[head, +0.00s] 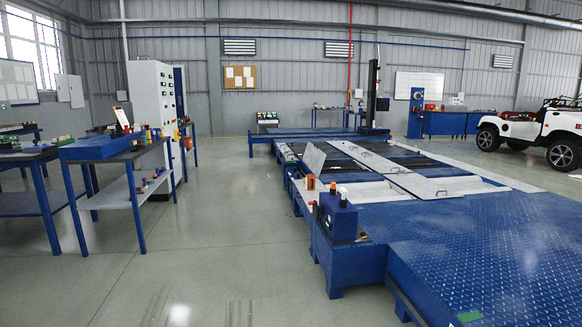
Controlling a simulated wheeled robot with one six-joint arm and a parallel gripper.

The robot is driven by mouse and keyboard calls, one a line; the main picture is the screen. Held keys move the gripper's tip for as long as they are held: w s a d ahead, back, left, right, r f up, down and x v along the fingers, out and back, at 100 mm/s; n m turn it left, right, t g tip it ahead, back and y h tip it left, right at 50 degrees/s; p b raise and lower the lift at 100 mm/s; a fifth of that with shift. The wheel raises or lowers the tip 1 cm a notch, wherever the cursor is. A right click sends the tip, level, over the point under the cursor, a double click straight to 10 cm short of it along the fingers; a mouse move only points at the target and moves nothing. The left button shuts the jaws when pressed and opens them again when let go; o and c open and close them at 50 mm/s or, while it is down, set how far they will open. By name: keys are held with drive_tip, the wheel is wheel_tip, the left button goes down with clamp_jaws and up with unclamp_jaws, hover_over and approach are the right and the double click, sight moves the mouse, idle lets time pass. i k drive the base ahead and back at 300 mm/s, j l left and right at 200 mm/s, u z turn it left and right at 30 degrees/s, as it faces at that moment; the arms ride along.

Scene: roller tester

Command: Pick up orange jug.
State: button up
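A small orange object (311,182) with a pale part stands on the near left end of the blue roller tester platform (480,235). It may be the orange jug, but it is too small to tell. Another orange item (188,143) shows beside the white cabinet, also too small to name. My gripper is not in view.
A blue box (337,214) with small bottles on top sits on the platform's near corner. Two blue-legged tables (115,155) with tools stand at left, before a white control cabinet (152,95). A white vehicle (535,130) is at far right. The grey floor (215,235) between is clear.

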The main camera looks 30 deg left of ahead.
sight(310, 179)
drive_tip(key=i+j+u, duration=1.3)
drive_tip(key=i+u, duration=0.15)
drive_tip(key=i, duration=0.3)
drive_tip(key=i+u, duration=0.35)
drive_tip(key=i, duration=0.35)
drive_tip(key=i+j, duration=0.1)
drive_tip(key=i, duration=0.75)
drive_tip(key=i+j+u, duration=0.1)
drive_tip(key=i, duration=0.8)
drive_tip(key=i+z, duration=0.25)
drive_tip(key=i, duration=0.6)
drive_tip(key=i+z, duration=0.25)
drive_tip(key=i, duration=0.6)
drive_tip(key=i+z, duration=0.25)
drive_tip(key=i, duration=0.2)
drive_tip(key=i+z, duration=0.3)
drive_tip(key=i, duration=0.2)
drive_tip(key=i+j+z, duration=0.25)
drive_tip(key=i, duration=0.2)
drive_tip(key=i+j+z, duration=0.15)
drive_tip(key=i+z, duration=0.15)
drive_tip(key=i, duration=0.2)
